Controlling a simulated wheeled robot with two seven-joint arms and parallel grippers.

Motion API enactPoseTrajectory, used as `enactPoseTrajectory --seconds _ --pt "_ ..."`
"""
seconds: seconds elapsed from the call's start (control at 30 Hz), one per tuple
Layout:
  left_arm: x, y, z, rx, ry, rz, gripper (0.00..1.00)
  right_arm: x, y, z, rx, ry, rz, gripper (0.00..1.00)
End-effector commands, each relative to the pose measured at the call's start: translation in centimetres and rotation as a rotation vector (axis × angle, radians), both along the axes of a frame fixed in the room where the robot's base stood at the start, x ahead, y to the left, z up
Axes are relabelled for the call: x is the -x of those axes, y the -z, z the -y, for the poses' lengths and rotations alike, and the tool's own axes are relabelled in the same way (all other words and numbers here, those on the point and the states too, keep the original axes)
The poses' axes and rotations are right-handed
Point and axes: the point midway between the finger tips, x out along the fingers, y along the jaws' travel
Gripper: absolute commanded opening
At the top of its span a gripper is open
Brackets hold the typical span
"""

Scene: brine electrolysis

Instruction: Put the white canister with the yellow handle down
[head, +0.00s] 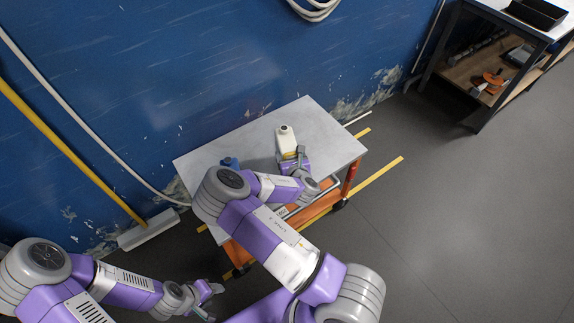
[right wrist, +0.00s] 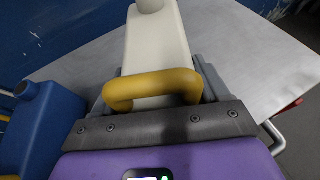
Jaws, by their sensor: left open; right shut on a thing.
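The white canister (head: 286,140) is at the trolley's grey top (head: 310,115) in the head view, with my right gripper (head: 293,158) at its near side. In the right wrist view the white canister (right wrist: 158,45) has its yellow handle (right wrist: 152,88) between the jaws of my right gripper (right wrist: 155,105), which is shut on it. I cannot tell whether the canister's base touches the trolley top. My left gripper (head: 211,291) is open and empty, low at the bottom of the head view, away from the trolley.
A blue container (head: 230,162) stands on the trolley left of the white canister, and its capped neck shows in the right wrist view (right wrist: 27,90). A blue wall (head: 200,70) runs behind the trolley. A workbench (head: 500,12) stands at the upper right. The trolley top's right part is clear.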

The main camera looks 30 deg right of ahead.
Motion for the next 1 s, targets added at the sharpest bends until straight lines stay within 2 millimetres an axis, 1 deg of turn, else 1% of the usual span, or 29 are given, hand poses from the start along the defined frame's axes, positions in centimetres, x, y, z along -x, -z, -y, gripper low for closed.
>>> enactPoseTrajectory --seconds 0.13,0.3,0.33,0.4,0.63,0.77,0.8,0.93,1.0 --pt "0.0 0.8 0.0 0.0 0.0 0.0 0.51 0.0 1.6 0.0 0.0 -0.001 0.001 0.38" --pt "0.0 2.2 0.0 0.0 0.0 0.0 0.51 0.0 4.6 0.0 0.0 -0.001 0.001 0.38" --pt "0.0 2.3 0.0 0.0 0.0 0.0 0.51 0.0 4.9 0.0 0.0 -0.001 0.001 0.38" --pt "0.0 2.4 0.0 0.0 0.0 0.0 0.51 0.0 5.1 0.0 0.001 0.0 0.002 0.38" --pt "0.0 2.2 0.0 0.0 0.0 0.0 0.51 -0.1 5.0 0.0 0.001 -0.001 0.003 0.38" --pt "0.0 2.2 0.0 0.0 0.0 0.0 0.51 -0.1 5.3 0.0 0.001 0.0 0.002 0.38" --pt "0.0 2.2 0.0 0.0 0.0 0.0 0.51 -0.1 5.4 0.0 0.0 0.0 0.001 0.79" --pt "0.0 2.2 0.0 0.0 0.0 0.0 0.51 0.0 5.4 0.0 0.0 0.0 0.001 0.99" --pt "0.0 2.2 0.0 0.0 0.0 0.0 0.51 0.0 5.3 0.0 0.0 0.0 0.001 1.0"
